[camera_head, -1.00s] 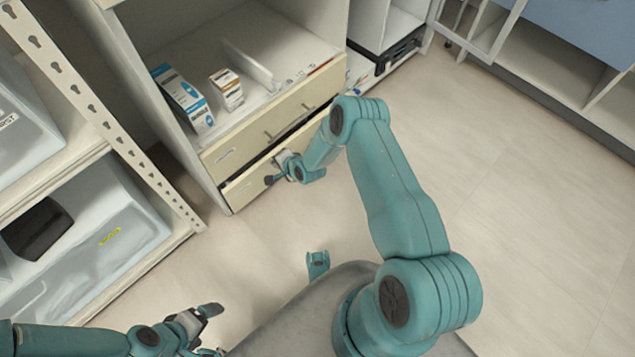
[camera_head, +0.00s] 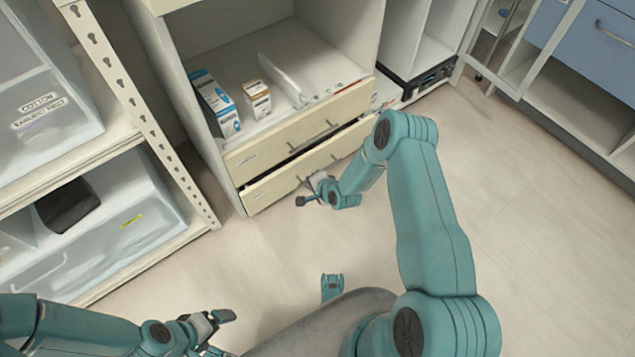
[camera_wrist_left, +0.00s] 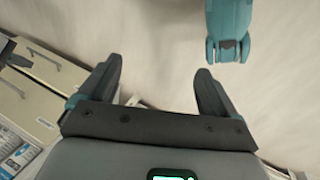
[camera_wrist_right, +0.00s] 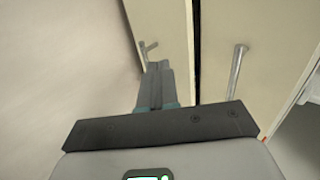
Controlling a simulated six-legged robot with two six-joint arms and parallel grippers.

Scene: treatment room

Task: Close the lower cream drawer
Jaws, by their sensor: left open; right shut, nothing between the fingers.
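The lower cream drawer (camera_head: 263,194) is at the base of the cabinet in the head view. It stands slightly out, with a dark gap between it and the upper cream drawer (camera_head: 270,147). My right gripper (camera_head: 302,201) is shut and empty, just in front of the lower drawer. In the right wrist view its closed fingers (camera_wrist_right: 158,68) point at the lower drawer front (camera_wrist_right: 165,25), near its handle (camera_wrist_right: 148,47); contact cannot be told. My left gripper (camera_head: 223,333) is open and empty over the floor, away from the drawers; its spread fingers show in the left wrist view (camera_wrist_left: 160,70).
Cartons (camera_head: 215,103) stand on the cabinet shelf above the drawers. A metal shelf rack (camera_head: 140,120) with clear bins (camera_head: 110,225) is at the left. A white unit with blue drawers (camera_head: 590,50) is at the far right. The floor (camera_head: 540,220) at right is clear.

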